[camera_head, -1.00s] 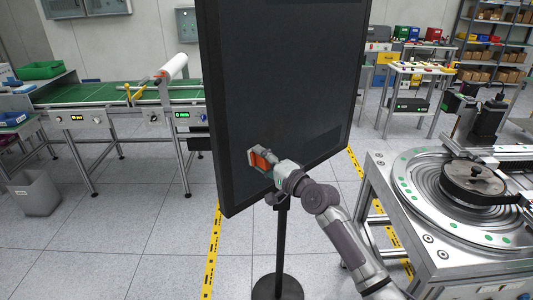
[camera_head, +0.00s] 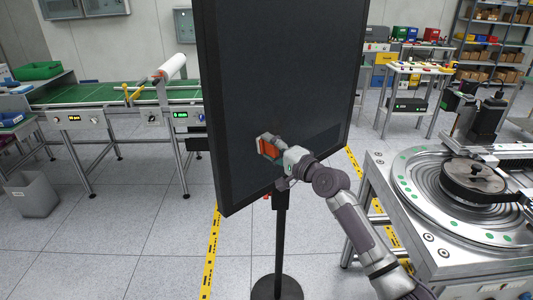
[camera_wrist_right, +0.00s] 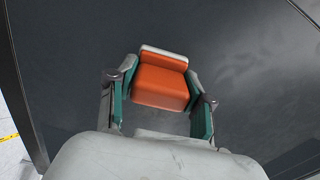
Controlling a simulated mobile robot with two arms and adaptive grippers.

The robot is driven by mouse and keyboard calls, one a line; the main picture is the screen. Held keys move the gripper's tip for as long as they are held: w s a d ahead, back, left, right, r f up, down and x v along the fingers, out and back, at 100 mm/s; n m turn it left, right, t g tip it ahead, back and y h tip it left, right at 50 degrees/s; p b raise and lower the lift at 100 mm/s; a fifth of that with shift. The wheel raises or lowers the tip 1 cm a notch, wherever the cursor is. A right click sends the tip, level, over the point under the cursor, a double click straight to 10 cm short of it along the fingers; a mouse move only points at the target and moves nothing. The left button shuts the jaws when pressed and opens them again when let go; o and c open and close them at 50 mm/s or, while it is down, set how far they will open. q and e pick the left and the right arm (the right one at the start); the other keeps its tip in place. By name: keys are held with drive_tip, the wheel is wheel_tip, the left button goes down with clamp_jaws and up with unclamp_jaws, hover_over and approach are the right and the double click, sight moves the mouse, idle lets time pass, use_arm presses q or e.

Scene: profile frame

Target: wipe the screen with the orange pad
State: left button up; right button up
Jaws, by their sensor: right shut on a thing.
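The screen (camera_head: 280,70) is a large dark panel, upright on a black stand in the middle of the head view. It also fills most of the right wrist view (camera_wrist_right: 230,40). My right gripper (camera_head: 270,147) is at the lower part of the screen's face, shut on the orange pad (camera_head: 269,149). In the right wrist view the pad (camera_wrist_right: 162,82) sits between the two green-lined fingers, with a white edge toward the screen. The pad is at or very close to the screen; I cannot tell if it touches. My left gripper is not in view.
A metal machine table with a round turntable (camera_head: 410,190) stands close on the right. A green conveyor (camera_head: 100,92) is at the left, with a grey bin (camera_head: 32,195) on the floor. The stand's round base (camera_head: 277,288) is on the tiled floor.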

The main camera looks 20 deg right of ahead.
sight(287, 131)
drive_tip(key=d+b, duration=0.2)
drive_tip(key=w+d+b, duration=0.1)
drive_tip(key=b, duration=0.1)
drive_tip(key=w+d+b, duration=0.1)
drive_tip(key=d+b, duration=0.1)
drive_tip(key=shift+w+d, duration=0.25)
drive_tip(key=shift+d, duration=0.1)
drive_tip(key=shift+w+d, duration=0.15)
drive_tip(key=shift+d, duration=0.2)
drive_tip(key=shift+w+d+b, duration=0.4)
drive_tip(key=shift+d+b, duration=0.4)
drive_tip(key=shift+b, duration=0.45)
drive_tip(key=shift+w+d+b, duration=0.3)
drive_tip(key=shift+d+b, duration=0.25)
drive_tip(key=shift+d, duration=0.2)
